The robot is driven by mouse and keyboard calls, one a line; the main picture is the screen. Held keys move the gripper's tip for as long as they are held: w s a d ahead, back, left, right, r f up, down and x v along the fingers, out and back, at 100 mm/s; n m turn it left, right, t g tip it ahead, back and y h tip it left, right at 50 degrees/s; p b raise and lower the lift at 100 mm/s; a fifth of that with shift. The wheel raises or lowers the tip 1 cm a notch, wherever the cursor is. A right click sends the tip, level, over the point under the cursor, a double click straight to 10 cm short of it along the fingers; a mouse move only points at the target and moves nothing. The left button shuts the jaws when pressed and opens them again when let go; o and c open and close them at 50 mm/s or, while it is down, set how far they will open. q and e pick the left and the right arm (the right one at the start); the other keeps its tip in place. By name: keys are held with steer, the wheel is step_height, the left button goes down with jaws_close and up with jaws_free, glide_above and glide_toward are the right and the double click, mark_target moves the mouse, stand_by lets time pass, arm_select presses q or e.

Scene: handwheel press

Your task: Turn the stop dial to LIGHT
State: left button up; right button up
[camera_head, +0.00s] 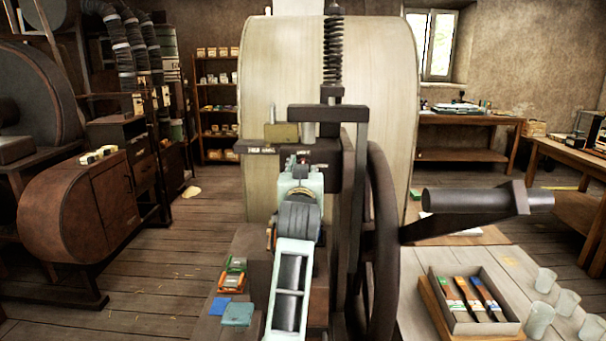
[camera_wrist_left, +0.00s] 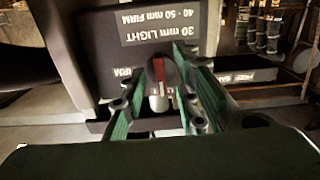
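The handwheel press (camera_head: 363,220) stands in front of me, with small label plates on its dark crossbar. In the left wrist view the stop dial (camera_wrist_left: 158,72), a rounded knob with a red stripe, sits below a dark plate with upside-down lettering (camera_wrist_left: 158,28) that includes LIGHT and FIRM. The red stripe runs about straight up and down in that view. My left gripper (camera_head: 302,165) is at the crossbar. Its green-padded fingers (camera_wrist_left: 163,88) stand apart on either side of the dial; whether they touch it I cannot tell. My right gripper is not in view.
The large crank handle (camera_head: 485,199) juts right from the handwheel. A tray (camera_head: 503,329) of brushes and several glass jars (camera_head: 540,318) are on the right bench. Small coloured blocks (camera_head: 233,273) lie left of my left arm. A big pale drum (camera_head: 290,75) stands behind.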

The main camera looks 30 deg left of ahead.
arm_select(q)
steer(key=shift+s, duration=0.1)
steer(key=v, duration=1.2)
steer(key=shift+f, duration=0.15)
